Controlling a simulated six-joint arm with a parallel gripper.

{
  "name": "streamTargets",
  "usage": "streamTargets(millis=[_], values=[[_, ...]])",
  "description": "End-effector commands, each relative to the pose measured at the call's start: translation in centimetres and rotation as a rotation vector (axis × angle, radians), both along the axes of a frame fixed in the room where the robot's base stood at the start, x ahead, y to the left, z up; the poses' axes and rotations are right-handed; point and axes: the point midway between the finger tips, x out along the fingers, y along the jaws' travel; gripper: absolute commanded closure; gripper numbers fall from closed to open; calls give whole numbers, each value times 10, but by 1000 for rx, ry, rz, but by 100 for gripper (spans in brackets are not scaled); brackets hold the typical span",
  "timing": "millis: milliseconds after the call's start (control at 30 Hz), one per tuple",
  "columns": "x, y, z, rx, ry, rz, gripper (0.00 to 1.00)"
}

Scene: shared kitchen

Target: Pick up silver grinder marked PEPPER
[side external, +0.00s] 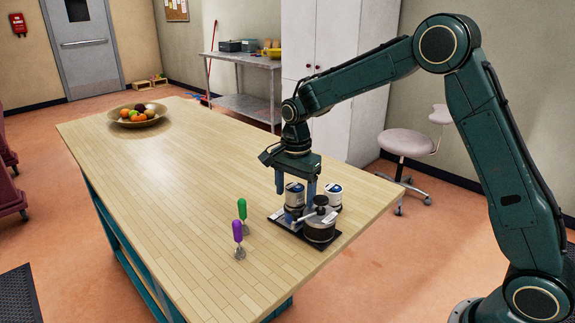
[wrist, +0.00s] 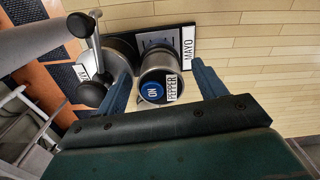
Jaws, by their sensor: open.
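In the wrist view, a silver grinder (wrist: 158,72) with a dark top, a blue ON dot and a white PEPPER label stands between the fingers of my gripper (wrist: 163,86). The fingers are apart, one on each side of it; I cannot tell whether either touches it. In the side view, my gripper (side external: 296,190) points down over the black tray (side external: 279,224), with a silver canister (side external: 295,199) bearing a blue mark between its fingers. It appears to be the same grinder, but the word PEPPER is not readable there.
A silver crank pot (side external: 320,232) with a dark knob stands close beside the right finger. A similar canister (side external: 332,199) stands behind. A MAYO label (wrist: 188,42) marks the tray. A fruit bowl (side external: 120,122) is far away; the tabletop between is clear.

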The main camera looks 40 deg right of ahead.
Motion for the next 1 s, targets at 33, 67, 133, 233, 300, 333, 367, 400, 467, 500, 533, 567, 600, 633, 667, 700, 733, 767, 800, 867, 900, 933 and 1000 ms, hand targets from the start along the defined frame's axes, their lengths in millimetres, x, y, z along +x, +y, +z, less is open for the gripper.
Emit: streamTargets(millis=[33,67,133,233,300,333,367,400,467,500,533,567,600,633,667,700,733,767,800,867,900,933,1000], values=[[0,0,0,0,0,0,30],[0,0,0,0,0,0,30],[0,0,0,0,0,0,36],[0,0,0,0,0,0,55],[0,0,0,0,0,0,69],[0,0,0,0,0,0,75],[0,0,0,0,0,0,81],[0,0,0,0,0,0,87],[0,0,1,0,-2,0,92],[0,0,1,0,-2,0,92],[0,0,1,0,-2,0,92],[0,0,1,0,-2,0,92],[0,0,1,0,-2,0,92],[0,0,1,0,-2,0,92],[0,0,1,0,-2,0,92],[0,0,2,0,-2,0,92],[0,0,3,0,-2,0,92],[1,0,4,0,-2,0,92],[1,0,6,0,-2,0,92],[1,0,9,0,-3,0,92],[1,0,12,0,-4,0,92],[1,0,15,0,-4,0,92],[1,0,23,0,-4,0,92]])
